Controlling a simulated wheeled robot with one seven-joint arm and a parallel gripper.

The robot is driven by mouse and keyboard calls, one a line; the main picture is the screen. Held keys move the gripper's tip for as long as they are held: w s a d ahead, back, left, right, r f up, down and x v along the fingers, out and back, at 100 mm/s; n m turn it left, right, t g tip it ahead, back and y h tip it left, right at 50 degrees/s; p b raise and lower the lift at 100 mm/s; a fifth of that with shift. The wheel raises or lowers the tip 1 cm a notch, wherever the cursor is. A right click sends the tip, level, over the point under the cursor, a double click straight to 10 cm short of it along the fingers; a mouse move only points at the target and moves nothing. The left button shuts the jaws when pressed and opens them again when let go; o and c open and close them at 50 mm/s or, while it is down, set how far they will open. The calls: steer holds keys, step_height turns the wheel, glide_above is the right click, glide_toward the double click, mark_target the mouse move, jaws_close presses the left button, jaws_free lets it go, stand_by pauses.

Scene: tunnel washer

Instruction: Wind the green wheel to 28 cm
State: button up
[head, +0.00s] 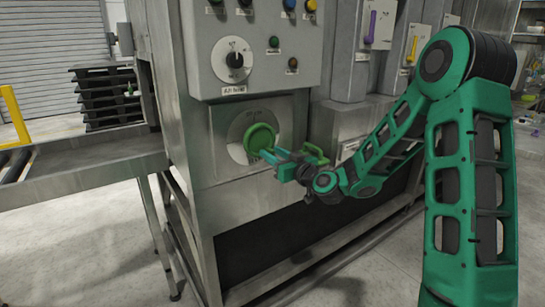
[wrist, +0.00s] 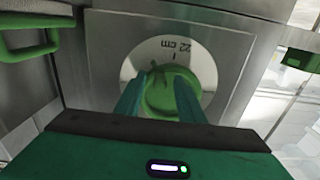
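The green wheel (head: 259,140) is a round knob on a pale dial on the grey machine's front. In the wrist view the wheel (wrist: 163,85) fills the middle, and the dial plate (wrist: 205,62) above it shows an upside-down label that looks like "22 cm". My gripper (head: 268,154) is at the wheel's lower right in the head view. In the wrist view its two fingers (wrist: 158,86) stand apart and point at the wheel, overlapping its left edge and right part. Whether they touch it cannot be seen.
A black-and-white dial (head: 233,59) with a label below sits above the wheel. Coloured buttons (head: 274,41) are on the same panel. A green handle (wrist: 30,40) is at the wrist view's upper left. A metal table (head: 85,160) juts out to the left.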

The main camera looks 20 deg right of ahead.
mark_target(256, 153)
jaws_close()
steer(key=shift+a+f+m, duration=0.1)
steer(key=shift+m, duration=0.2)
steer(key=shift+s+a+m, duration=0.25)
steer(key=shift+a+m, duration=0.45)
steer(key=shift+m, duration=1.2)
steer(key=shift+s+a+m, duration=0.25)
steer(key=shift+a+m, duration=0.4)
steer(key=shift+m, duration=1.25)
steer(key=shift+s+a+m, duration=0.25)
steer(key=shift+a+m, duration=0.45)
steer(key=shift+m, duration=1.2)
